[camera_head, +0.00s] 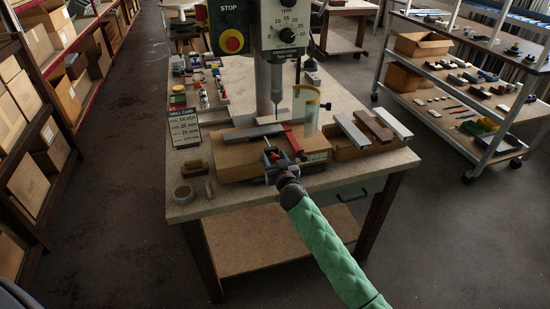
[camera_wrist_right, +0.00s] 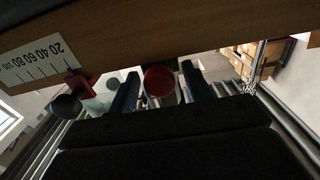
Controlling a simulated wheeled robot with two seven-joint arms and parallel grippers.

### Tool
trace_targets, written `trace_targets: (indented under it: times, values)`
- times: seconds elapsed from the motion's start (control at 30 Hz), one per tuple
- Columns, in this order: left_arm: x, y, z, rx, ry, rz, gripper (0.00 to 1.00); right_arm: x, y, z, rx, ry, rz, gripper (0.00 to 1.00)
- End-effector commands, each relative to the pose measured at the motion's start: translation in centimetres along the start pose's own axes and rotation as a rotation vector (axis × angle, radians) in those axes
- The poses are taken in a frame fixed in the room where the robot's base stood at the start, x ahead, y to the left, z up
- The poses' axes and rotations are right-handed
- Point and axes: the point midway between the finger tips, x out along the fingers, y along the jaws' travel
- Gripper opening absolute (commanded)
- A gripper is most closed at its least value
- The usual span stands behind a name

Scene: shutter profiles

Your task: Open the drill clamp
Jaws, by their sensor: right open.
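The drill clamp sits on a wooden block (camera_head: 240,160) under the drill press, with a red bar (camera_head: 292,138) across its right part. A grey profile (camera_head: 254,133) lies on top of the block. My right gripper (camera_head: 271,156) is at the front face of the block, near the bench's front edge. In the right wrist view a round red knob (camera_wrist_right: 160,80) lies between the two open fingers, the left (camera_wrist_right: 124,96) and the right (camera_wrist_right: 196,84). I cannot tell whether they touch it. My left gripper is not in view.
The drill press (camera_head: 276,80) stands behind the block. Several profiles (camera_head: 374,126) rest in a wooden holder at the right. The bench front (camera_head: 235,203) is mostly clear.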

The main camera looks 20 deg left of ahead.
Motion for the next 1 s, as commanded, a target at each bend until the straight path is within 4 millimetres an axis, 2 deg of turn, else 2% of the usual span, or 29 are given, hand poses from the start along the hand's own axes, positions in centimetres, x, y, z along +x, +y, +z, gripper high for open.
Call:
trace_targets:
  times: [0.17, 0.4, 0.57, 0.67, 0.83, 1.0]
  values:
    - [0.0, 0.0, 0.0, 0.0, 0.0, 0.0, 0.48, 0.0, 0.0, 0.0, 0.0, 0.0, 0.0, 0.48]
    - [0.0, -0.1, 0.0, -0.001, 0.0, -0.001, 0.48, 0.0, 0.0, 0.0, 0.0, 0.0, 0.0, 0.0]
    - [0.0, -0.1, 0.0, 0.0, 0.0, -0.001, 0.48, -0.2, 0.0, 0.0, 0.0, -0.001, 0.0, 0.0]
    - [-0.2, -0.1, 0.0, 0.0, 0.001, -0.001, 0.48, -1.0, 0.1, 0.1, 0.001, -0.002, 0.001, 0.0]
    - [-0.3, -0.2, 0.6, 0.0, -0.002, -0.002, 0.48, -3.9, 0.0, 0.1, 0.003, -0.002, 0.001, 0.0]
    - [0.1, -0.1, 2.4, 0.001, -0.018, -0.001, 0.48, -6.5, 0.1, 0.0, 0.001, -0.002, 0.001, 0.0]
